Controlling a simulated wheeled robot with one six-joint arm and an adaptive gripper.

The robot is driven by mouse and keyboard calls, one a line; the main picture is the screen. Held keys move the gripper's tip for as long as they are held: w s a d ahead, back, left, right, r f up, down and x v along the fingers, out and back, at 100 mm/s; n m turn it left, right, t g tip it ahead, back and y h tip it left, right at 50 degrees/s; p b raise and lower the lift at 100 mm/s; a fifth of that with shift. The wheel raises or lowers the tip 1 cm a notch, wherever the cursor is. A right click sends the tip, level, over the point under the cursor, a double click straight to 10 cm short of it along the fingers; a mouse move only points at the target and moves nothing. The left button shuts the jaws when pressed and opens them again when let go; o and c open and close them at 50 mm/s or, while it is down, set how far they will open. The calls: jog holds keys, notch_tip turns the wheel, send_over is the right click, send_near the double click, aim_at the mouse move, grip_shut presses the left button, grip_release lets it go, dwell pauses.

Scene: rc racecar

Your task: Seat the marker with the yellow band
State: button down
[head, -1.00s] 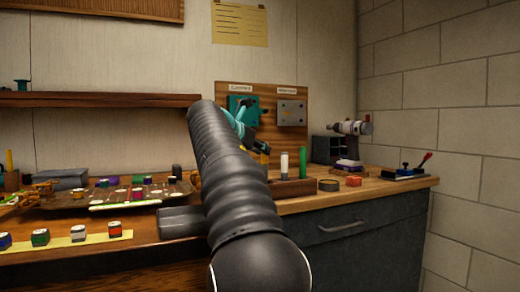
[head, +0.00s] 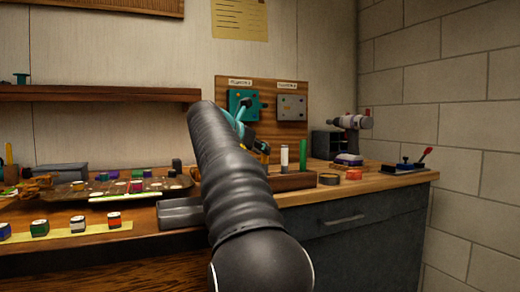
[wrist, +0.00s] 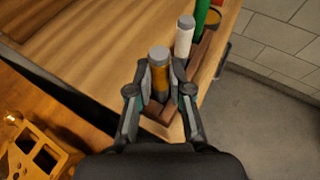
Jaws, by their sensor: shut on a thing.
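The marker with the yellow band (wrist: 159,76) has a grey top and stands between my gripper's fingers in the wrist view. My gripper (wrist: 160,88) is shut on it. The marker is over or at the near end of the wooden rack (wrist: 205,62); its lower end is hidden, so I cannot tell whether it sits in the rack. A white marker (wrist: 184,36) and a green marker (wrist: 202,15) stand upright in a row beyond it. In the head view the rack (head: 294,182), white marker (head: 284,159) and green marker (head: 303,152) show right of my arm, which hides most of the gripper.
A round tape roll (head: 329,179) and a red-orange roll (head: 353,174) lie right of the rack. A drill (head: 352,122) stands farther back. A tray (head: 75,205) and several small coloured pots (head: 78,226) are at left. The rack is close to the bench edge.

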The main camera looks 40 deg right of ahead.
jog(key=shift+f+b, duration=0.3)
jog(key=shift+f, duration=0.2)
jog(key=c, duration=1)
grip_release()
jog(key=v, duration=1.2)
jog(key=shift+s+f, duration=0.1)
